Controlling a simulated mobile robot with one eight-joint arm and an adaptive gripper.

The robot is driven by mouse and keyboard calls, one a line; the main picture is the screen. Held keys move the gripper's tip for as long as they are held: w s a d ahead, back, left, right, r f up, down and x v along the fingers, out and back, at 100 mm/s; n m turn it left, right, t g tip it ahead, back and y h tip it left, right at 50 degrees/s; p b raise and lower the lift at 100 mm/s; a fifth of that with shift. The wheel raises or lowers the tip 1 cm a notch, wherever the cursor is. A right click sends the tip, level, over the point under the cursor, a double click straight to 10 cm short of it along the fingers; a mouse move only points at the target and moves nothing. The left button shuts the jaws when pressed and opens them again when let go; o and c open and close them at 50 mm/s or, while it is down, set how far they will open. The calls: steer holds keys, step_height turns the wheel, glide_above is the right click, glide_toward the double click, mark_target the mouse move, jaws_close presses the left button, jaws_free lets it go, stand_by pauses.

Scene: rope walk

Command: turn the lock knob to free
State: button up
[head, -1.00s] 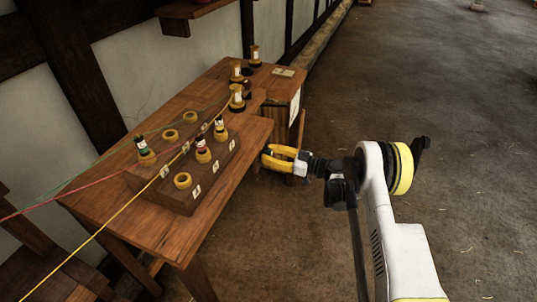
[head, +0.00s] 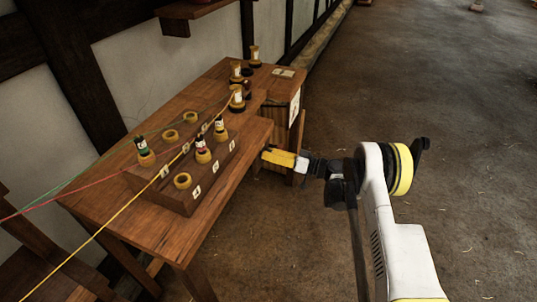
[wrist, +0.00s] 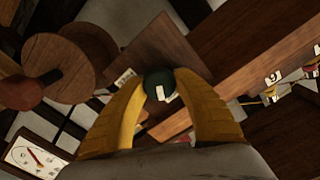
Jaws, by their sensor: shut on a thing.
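The lock knob (wrist: 158,84) is a small dark green round knob with a white mark, in the middle of the wrist view. My gripper (wrist: 160,90) has its two yellow fingers closed on it, one on each side. The white mark faces down and slightly right in that view. In the head view my gripper (head: 268,154) is at the right side of the wooden table, its fingers seen edge-on. The knob is hidden there.
The table (head: 215,220) bears a wooden block (head: 180,198) with several ring holders and bobbins, and coloured cords run off left. In the wrist view a wooden wheel (wrist: 65,60) and a white dial (wrist: 35,155) are at left.

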steer(key=m, duration=0.4)
steer(key=shift+f+m, duration=0.1)
steer(key=shift+m, duration=0.2)
steer(key=m, duration=0.3)
steer(key=shift+w+m, duration=0.1)
steer(key=shift+m, duration=0.3)
steer(key=m, duration=0.3)
steer(key=shift+f+m, duration=0.15)
steer(key=shift+m, duration=2.05)
steer(key=o, duration=1.2)
steer(key=shift+c, duration=0.2)
steer(key=shift+d, duration=0.1)
